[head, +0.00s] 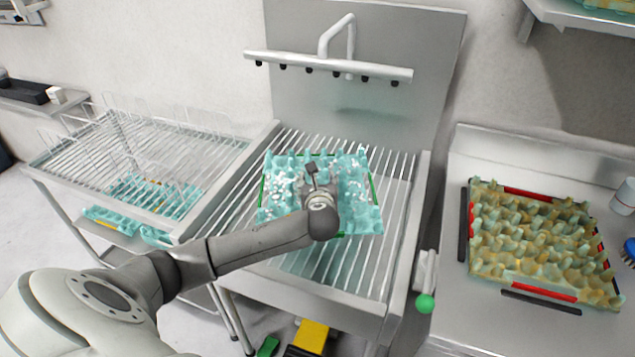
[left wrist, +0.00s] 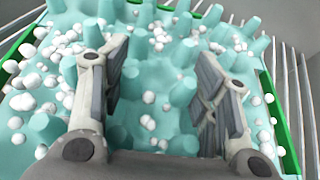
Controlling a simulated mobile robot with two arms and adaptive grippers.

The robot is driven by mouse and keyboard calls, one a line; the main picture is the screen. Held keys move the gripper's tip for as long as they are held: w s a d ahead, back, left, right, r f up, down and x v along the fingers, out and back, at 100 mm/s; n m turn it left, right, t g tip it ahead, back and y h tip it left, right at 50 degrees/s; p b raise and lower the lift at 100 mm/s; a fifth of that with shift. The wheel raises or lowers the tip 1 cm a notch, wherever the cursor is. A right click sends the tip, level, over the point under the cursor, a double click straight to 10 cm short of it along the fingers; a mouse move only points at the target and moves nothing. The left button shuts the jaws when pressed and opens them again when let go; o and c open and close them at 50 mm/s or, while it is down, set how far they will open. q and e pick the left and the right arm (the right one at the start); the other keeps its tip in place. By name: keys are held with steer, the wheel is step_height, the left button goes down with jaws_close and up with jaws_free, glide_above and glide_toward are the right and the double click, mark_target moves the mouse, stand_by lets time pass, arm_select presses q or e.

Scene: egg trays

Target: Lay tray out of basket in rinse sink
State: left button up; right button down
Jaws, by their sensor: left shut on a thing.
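A teal egg tray (head: 360,200) with green edge strips and white foam beads lies level over the bars of the steel sink (head: 398,285), below the spray bar. I cannot tell whether it rests on the bars or hangs just above them. My left gripper (head: 316,182) is over its middle, pointing down, and is shut on it. In the left wrist view, the two fingers (left wrist: 160,75) stand apart among the pegs of the tray (left wrist: 150,120); the exact grip point is unclear. No separate basket can be made out with certainty. My right gripper is not in view.
A wire rack (head: 100,140) stands left, with teal trays (head: 160,195) below it. A stained yellowish tray (head: 540,240) with red and black strips lies on the right counter. The spray bar (head: 330,62) and tap rise behind the sink. A green knob (head: 425,303) is at its right.

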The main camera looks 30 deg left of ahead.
arm_select(q)
steer(key=o, duration=1.4)
steer(key=v, duration=1.2)
steer(key=shift+s+d, duration=0.1)
